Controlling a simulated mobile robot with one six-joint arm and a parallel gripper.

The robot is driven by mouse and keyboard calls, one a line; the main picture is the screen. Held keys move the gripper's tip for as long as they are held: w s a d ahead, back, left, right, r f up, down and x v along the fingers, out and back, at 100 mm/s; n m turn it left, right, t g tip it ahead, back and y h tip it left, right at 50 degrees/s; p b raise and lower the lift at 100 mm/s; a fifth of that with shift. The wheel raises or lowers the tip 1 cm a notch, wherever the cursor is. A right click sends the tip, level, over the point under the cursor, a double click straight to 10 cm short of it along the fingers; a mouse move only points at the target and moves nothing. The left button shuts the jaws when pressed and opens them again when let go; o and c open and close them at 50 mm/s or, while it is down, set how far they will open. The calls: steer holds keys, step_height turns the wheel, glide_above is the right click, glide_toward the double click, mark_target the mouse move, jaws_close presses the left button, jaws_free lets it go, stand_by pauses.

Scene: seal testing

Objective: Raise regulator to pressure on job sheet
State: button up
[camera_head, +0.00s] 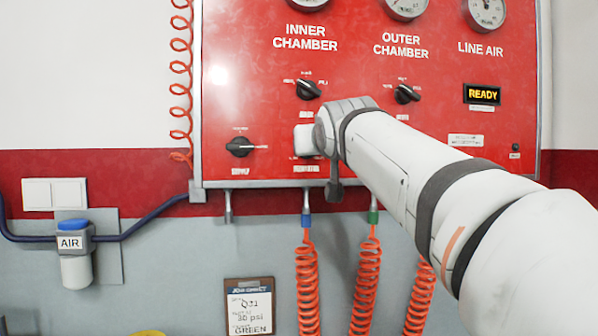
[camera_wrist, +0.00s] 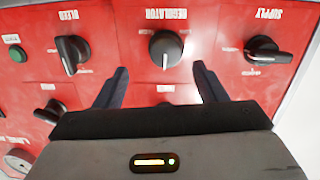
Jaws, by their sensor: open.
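The black regulator knob (camera_wrist: 166,48) sits on the red panel in the wrist view, which shows it upside down. Its white pointer mark faces the bottom of that picture. My gripper (camera_wrist: 160,68) is open, with one dark finger on each side of the knob and visible space between; contact does not show. In the head view my arm hides the regulator knob. The job sheet (camera_head: 249,306) hangs on a clipboard low on the wall and reads "30 psi" and "GREEN". The line air gauge (camera_head: 485,12) and outer chamber gauge (camera_head: 405,5) are cut off at the top.
The supply knob (camera_head: 240,147) is left of my arm; it also shows in the wrist view (camera_wrist: 264,50). The bleed knob (camera_wrist: 70,52) is on the other side. A display (camera_head: 482,94) reads "READY". Orange coiled hoses (camera_head: 307,285) hang below the panel.

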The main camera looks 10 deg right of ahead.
steer(key=w+t+p, duration=0.1)
steer(key=w+p, duration=0.1)
steer(key=w, duration=0.5)
steer(key=shift+a+n, duration=0.25)
steer(key=shift+n, duration=0.15)
steer(key=c, duration=0.9)
steer(key=shift+f+b, duration=0.15)
steer(key=shift+b, duration=0.2)
